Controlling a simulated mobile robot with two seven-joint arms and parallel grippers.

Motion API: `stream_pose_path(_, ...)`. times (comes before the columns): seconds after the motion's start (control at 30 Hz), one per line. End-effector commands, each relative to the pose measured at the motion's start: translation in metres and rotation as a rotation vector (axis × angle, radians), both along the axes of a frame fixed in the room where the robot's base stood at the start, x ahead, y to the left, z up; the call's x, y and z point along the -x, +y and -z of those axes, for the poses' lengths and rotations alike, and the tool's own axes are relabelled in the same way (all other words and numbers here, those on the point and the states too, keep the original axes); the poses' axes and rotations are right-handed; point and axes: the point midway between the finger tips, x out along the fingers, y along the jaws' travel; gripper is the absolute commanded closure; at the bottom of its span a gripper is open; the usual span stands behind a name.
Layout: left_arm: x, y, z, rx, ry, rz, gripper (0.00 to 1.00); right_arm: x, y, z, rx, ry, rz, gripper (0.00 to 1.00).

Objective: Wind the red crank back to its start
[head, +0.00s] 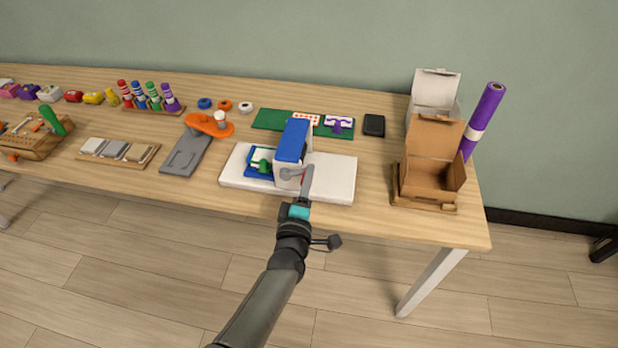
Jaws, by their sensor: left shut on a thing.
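A small machine with a blue-topped white housing (292,143) stands on a white base board (335,180) near the table's front edge. My left gripper (304,196) reaches up from below and is shut on the crank's handle, in front of the housing. My right gripper is not in view.
A grey plate with an orange part (208,124) lies left of the board. An open cardboard box (432,177) stands to the right, with a purple roll (483,120) behind. A green mat (270,119) and black block (374,125) lie behind. Bare tabletop is right of the board.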

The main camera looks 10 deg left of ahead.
Motion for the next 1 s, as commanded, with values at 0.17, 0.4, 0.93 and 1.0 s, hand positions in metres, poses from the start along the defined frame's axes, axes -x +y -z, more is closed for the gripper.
stream_pose_path(0.17, 0.0002, 0.0043, 0.001, -0.009, 0.0, -0.007, 1.0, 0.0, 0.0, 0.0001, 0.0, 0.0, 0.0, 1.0)
stream_pose_path(0.4, -0.0001, 0.0045, 0.0004, -0.008, -0.002, -0.007, 0.67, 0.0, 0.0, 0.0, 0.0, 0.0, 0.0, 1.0)
stream_pose_path(0.93, 0.0007, 0.0011, -0.0005, -0.004, -0.002, -0.002, 0.38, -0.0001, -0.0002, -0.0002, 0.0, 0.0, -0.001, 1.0)
stream_pose_path(1.0, 0.0037, 0.0011, -0.0006, -0.004, -0.002, -0.002, 0.38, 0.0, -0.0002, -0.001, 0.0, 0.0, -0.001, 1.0)
